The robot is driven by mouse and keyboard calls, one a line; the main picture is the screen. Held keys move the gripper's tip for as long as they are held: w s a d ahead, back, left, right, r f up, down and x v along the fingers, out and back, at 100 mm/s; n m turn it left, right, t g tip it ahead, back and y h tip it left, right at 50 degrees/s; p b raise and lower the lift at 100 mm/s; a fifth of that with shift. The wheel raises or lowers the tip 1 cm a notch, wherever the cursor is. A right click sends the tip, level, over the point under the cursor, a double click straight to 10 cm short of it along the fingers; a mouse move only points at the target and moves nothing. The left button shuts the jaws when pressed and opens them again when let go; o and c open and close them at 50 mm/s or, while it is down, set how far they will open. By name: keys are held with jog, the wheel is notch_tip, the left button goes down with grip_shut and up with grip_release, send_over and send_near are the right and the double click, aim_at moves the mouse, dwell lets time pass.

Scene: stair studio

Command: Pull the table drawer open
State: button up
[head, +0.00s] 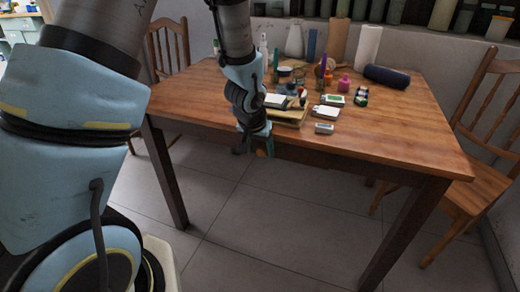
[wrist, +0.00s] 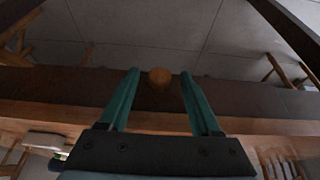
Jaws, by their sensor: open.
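The wooden table (head: 415,125) stands in front of me, with a dark apron under its top. In the wrist view a round wooden knob (wrist: 159,77) sits on the dark drawer front (wrist: 235,96). My gripper (wrist: 160,76) is open, with one teal finger on each side of the knob and a gap on both sides.
Books, small boxes, bottles and a dark blue roll (head: 386,76) lie on the tabletop. A wooden chair (head: 480,185) stands at the right and another (head: 168,48) at the back left. The tiled floor in front of and under the table is clear between the legs.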

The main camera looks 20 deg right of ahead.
grip_shut()
dwell(0.5)
dwell(0.9)
